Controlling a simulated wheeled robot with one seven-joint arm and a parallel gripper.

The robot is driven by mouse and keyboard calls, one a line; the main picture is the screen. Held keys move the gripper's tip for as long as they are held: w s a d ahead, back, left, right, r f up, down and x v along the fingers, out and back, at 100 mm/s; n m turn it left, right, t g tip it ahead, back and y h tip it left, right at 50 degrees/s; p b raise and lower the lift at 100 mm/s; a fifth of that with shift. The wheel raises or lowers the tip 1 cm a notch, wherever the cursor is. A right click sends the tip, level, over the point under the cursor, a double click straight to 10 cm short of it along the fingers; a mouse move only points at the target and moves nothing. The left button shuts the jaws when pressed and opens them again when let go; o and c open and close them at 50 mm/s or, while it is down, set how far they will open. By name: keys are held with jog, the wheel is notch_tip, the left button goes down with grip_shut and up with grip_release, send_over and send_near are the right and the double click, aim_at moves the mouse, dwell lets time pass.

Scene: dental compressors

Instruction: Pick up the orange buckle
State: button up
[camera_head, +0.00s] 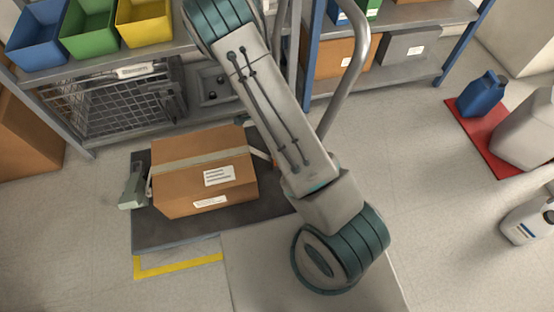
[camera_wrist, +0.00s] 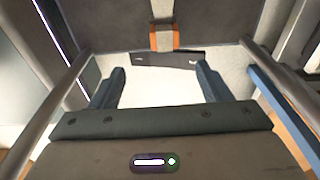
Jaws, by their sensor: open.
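The orange buckle (camera_wrist: 177,38) shows at the top middle of the wrist view as a small orange frame around a tan-grey middle part. It sits at the lower edge of a dark panel, just above a dark bar. My gripper (camera_wrist: 160,70) is open, its two dark fingers spread apart and pointing toward the buckle. The buckle lies ahead of the fingertips, roughly in line with the gap between them, and nothing is held.
In the wrist view, a grey tube (camera_wrist: 50,98) runs on the left and a blue bar (camera_wrist: 285,115) on the right. In the head view, a cardboard box (camera_head: 190,180) sits on a dark platform (camera_head: 165,233). A shelf with coloured bins (camera_head: 88,28) stands behind.

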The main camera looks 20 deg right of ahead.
jog(key=f+b, duration=0.1)
jog(key=f, duration=0.2)
jog(key=f+b, duration=0.1)
jog(key=f, duration=0.1)
jog(key=d+f+b, duration=0.1)
jog(key=f, duration=0.2)
jog(key=shift+f, duration=0.35)
jog(key=shift+w+d+f+b, duration=0.1)
jog(key=shift+w+f+b, duration=0.05)
jog(key=shift+f+b, duration=0.6)
jog(key=shift+w+d+f+b, duration=0.1)
jog(key=shift+f+b, duration=0.4)
jog(key=shift+f, duration=0.45)
jog(key=shift+w+d+f+b, duration=0.1)
jog(key=shift+w+f+b, duration=0.05)
jog(key=shift+f+b, duration=0.6)
jog(key=c, duration=1.1)
